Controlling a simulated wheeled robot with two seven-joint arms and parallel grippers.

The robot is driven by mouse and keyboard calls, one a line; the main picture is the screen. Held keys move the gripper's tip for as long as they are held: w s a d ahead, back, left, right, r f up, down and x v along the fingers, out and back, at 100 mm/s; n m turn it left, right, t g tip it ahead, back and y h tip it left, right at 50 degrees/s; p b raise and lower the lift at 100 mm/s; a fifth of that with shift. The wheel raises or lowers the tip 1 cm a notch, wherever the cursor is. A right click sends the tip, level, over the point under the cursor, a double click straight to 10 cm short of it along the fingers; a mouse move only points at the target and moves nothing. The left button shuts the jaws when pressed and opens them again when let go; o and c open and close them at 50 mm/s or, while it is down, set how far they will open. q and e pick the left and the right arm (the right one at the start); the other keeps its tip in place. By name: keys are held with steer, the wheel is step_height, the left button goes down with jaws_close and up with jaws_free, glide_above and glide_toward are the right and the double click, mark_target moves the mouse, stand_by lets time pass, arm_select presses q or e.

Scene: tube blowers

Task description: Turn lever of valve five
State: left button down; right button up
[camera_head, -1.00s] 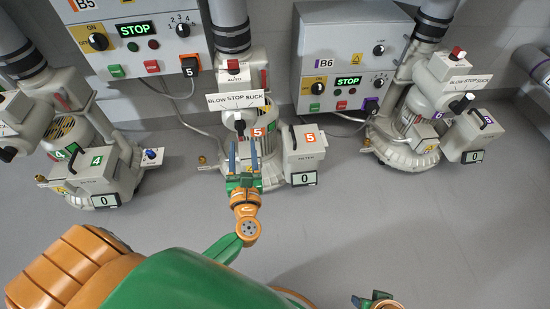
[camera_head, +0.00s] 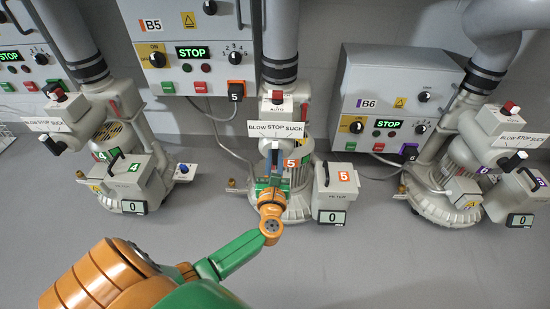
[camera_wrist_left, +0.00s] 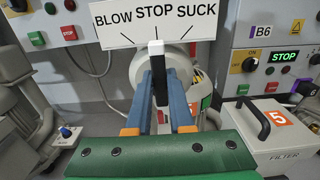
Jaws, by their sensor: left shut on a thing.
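Blower five (camera_head: 295,200) stands in the middle of the head view, with an orange 5 label. Its valve has a white BLOW STOP SUCK plate (camera_head: 276,129), also large in the left wrist view (camera_wrist_left: 157,23). The black lever with a white edge (camera_wrist_left: 158,72) stands upright below the word STOP. My left gripper (camera_wrist_left: 160,95) has its two blue fingers on either side of the lever, shut on it. In the head view the left gripper (camera_head: 272,176) is in front of the valve and partly hides the lever. My right gripper is not in view.
A filter box (camera_head: 335,192) marked 5 stands right of blower five. Blower four (camera_head: 120,165) is at the left and blower six (camera_head: 450,180) at the right. Control boxes B5 (camera_head: 210,60) and B6 (camera_head: 385,100) are behind. The grey floor in front is clear.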

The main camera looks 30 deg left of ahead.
arm_select(q)
steer(key=shift+m, duration=0.4)
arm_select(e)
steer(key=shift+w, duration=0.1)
arm_select(q)
steer(key=shift+d+m+p, duration=0.15)
steer(key=shift+m+p, duration=0.15)
steer(key=shift+m, duration=0.3)
steer(key=shift+w+d+f+m+p, duration=0.1)
steer(key=shift+d+f+m+p, duration=0.1)
steer(key=shift+m, duration=0.95)
steer(key=shift+w+d+f+m+p, duration=0.1)
steer(key=shift+w+d+m+p, duration=0.05)
steer(key=shift+m, duration=0.95)
steer(key=shift+w+d+f+m+p, duration=0.1)
steer(key=shift+d+m+p, duration=0.1)
steer(key=shift+m, duration=0.95)
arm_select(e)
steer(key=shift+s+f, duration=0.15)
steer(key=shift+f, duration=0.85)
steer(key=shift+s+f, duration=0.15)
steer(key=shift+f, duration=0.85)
arm_select(q)
steer(key=c, duration=0.8)
jaws_free()
steer(key=shift+s, duration=0.1)
